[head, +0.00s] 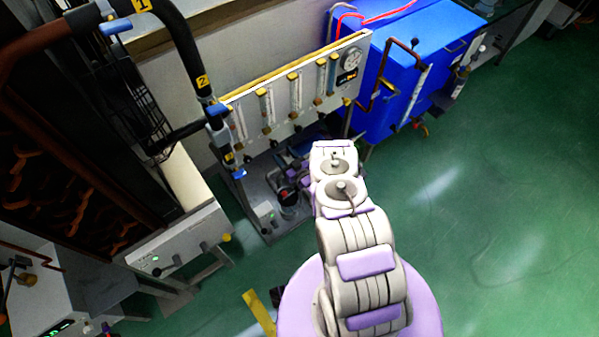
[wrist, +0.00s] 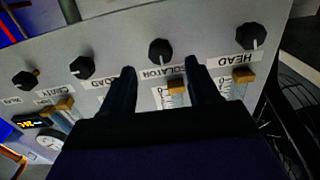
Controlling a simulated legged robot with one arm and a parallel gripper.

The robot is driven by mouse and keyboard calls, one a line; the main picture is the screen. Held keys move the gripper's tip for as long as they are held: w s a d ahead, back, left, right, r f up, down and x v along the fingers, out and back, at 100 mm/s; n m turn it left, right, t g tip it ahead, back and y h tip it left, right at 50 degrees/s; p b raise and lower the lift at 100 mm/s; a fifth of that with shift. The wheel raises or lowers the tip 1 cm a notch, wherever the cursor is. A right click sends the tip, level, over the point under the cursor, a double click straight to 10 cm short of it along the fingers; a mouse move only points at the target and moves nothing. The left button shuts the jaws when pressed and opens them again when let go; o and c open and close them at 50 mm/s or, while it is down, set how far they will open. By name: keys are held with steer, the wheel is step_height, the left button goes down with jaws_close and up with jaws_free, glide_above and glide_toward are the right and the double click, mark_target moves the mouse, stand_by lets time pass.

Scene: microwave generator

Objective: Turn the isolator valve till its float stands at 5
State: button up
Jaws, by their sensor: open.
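The isolator valve is a black round knob (wrist: 160,51) with a pale pointer mark, on the grey panel above the upside-down ISOLATOR label in the wrist view. My gripper (wrist: 161,65) is open. Its two dark fingers reach toward the panel, one on each side of the label and below the knob in the picture, with nothing between them. I cannot tell how far they are from the panel. The isolator tube (wrist: 175,100) shows partly between the fingers, with a yellow end fitting; its float cannot be read. In the head view the panel (head: 280,97) carries a row of tubes.
The HEAD knob (wrist: 247,36) is to the right, and the LOAD knob (wrist: 82,67) and CAVITY knob (wrist: 26,80) are to the left. A blue cabinet (head: 430,45) stands beside the panel. A black hose (head: 178,40) hangs at its left. Green floor is clear at right.

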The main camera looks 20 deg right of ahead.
steer(key=b+v, duration=0.1)
steer(key=v, duration=1.1)
steer(key=shift+w, duration=0.1)
steer(key=w+a+r+n+g+h, duration=0.15)
steer(key=w+r+g, duration=0.35)
steer(key=w+r, duration=0.65)
steer(key=s+r+m+g+h, duration=0.1)
steer(key=s+r+g+h, duration=0.2)
steer(key=r, duration=0.7)
steer(key=s+r+g, duration=0.3)
steer(key=s+r, duration=0.2)
steer(key=r, duration=0.4)
steer(key=s+a+r+m+g, duration=0.1)
steer(key=s+r, duration=0.4)
steer(key=s, duration=0.8)
steer(key=s+a+r+m+g, duration=0.1)
steer(key=s+r+g, duration=0.3)
steer(key=s, duration=0.9)
steer(key=s+a+r+m+g+h, duration=0.1)
steer(key=s+a+r+m+g, duration=0.1)
steer(key=s+r, duration=0.5)
steer(key=s+g, duration=0.1)
steer(key=s, duration=0.5)
steer(key=shift+a+r, duration=0.15)
steer(key=shift+r, duration=0.25)
